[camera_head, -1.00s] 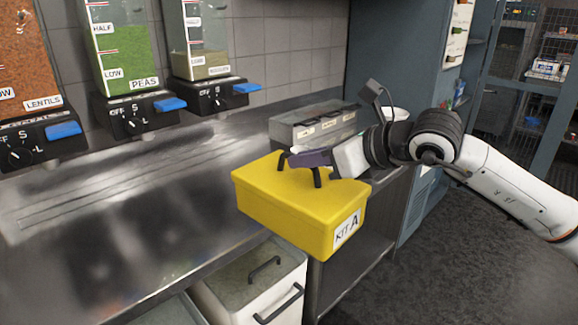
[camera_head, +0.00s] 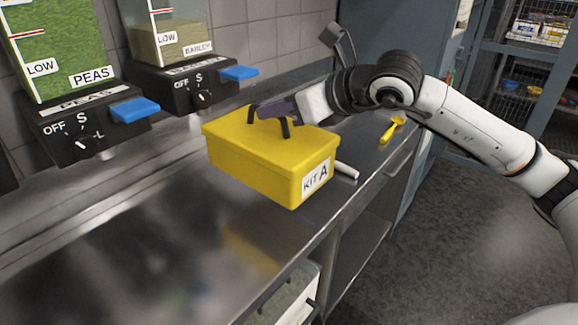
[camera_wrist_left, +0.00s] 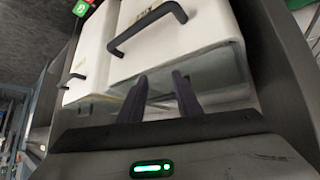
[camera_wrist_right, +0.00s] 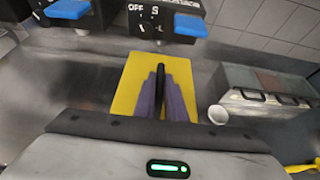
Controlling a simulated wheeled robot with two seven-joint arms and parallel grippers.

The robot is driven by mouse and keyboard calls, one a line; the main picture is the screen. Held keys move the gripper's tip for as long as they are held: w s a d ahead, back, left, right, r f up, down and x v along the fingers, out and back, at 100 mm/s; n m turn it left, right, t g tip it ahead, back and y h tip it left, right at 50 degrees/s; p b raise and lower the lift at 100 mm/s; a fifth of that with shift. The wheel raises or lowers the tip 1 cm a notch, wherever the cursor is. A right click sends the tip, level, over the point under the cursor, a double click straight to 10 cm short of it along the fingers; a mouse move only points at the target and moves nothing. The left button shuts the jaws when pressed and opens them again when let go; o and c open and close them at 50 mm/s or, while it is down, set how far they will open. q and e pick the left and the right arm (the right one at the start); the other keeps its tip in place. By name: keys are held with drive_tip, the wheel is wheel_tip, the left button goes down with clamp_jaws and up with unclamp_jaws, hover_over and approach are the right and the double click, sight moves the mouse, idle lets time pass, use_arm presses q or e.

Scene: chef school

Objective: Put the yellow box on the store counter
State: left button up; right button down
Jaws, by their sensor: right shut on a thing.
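The yellow box (camera_head: 262,158), labelled KIT A, has a dark handle on its lid. My right gripper (camera_head: 270,109) is shut on this handle from above; in the right wrist view the fingers (camera_wrist_right: 160,76) close around it. The box is over the steel counter (camera_head: 200,255), and its reflection shows below it, apart from its base. It looks level and held a little above the surface; the exact gap is unclear. My left gripper (camera_wrist_left: 160,80) is out of the head view; in its wrist view its fingers are apart and empty, near a white bin (camera_wrist_left: 190,45).
Dispensers with blue levers (camera_head: 134,110) overhang the counter's back. A yellow utensil (camera_head: 393,129) lies farther right. The counter's front left is clear.

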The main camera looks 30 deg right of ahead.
sight(276, 134)
drive_tip(key=f, duration=0.4)
drive_tip(key=shift+s, duration=0.2)
drive_tip(key=shift+w+f+p, duration=0.1)
drive_tip(key=shift+f+p, duration=0.3)
drive_tip(key=shift+f, duration=2.05)
drive_tip(key=c, duration=2.1)
unclamp_jaws()
drive_tip(key=shift+f, duration=0.25)
drive_tip(key=shift+o, duration=1.4)
